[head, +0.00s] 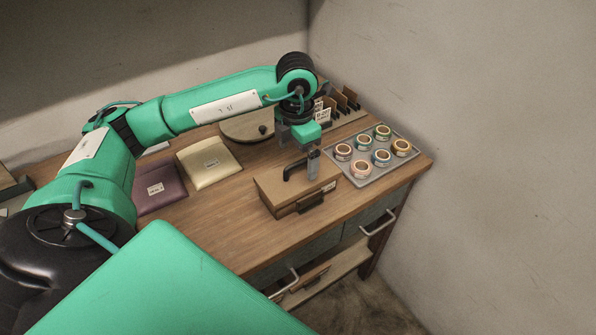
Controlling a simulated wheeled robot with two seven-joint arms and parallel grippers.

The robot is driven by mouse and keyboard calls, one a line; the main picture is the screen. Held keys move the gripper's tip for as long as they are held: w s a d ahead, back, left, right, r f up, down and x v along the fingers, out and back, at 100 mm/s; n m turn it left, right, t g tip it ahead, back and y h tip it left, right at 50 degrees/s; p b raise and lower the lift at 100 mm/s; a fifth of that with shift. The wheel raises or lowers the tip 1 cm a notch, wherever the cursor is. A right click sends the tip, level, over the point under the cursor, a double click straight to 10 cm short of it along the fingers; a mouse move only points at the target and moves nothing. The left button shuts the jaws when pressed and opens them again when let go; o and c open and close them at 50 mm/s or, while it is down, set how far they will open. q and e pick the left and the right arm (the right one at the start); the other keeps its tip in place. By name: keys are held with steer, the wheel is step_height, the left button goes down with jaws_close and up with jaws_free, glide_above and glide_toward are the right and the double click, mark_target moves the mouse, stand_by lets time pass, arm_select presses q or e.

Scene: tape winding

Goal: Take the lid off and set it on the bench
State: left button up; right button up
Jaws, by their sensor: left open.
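A brown box stands near the front edge of the bench (228,222), with its flat lid (274,187) on top. The lid carries a black handle (292,171). The box's front (290,208) has a dark label or catch on it. My left gripper (309,165) points down over the lid, open, with a grey finger beside the right end of the handle. I cannot tell whether it touches the handle. The other finger is hard to make out. My right gripper is not in view.
A grey tray (355,182) with several tape rolls stands to the right of the box. A cream packet (209,163) and a purple packet (160,188) lie to the left. A round wooden piece (243,128) is behind. Bare bench lies left of the box.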

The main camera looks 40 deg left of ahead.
mark_target(297, 163)
arm_select(q)
steer(key=f+p, duration=0.1)
steer(key=f, duration=0.4)
steer(key=shift+s+d+f+p, duration=0.1)
steer(key=shift+s+f+p, duration=0.1)
steer(key=shift+f+p, duration=0.15)
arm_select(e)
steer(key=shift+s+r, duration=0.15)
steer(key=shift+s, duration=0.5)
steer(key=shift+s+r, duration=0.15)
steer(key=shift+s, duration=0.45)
arm_select(q)
steer(key=shift+c, duration=1.1)
steer(key=c, duration=0.4)
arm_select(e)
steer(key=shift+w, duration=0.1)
arm_select(q)
steer(key=shift+c, duration=0.2)
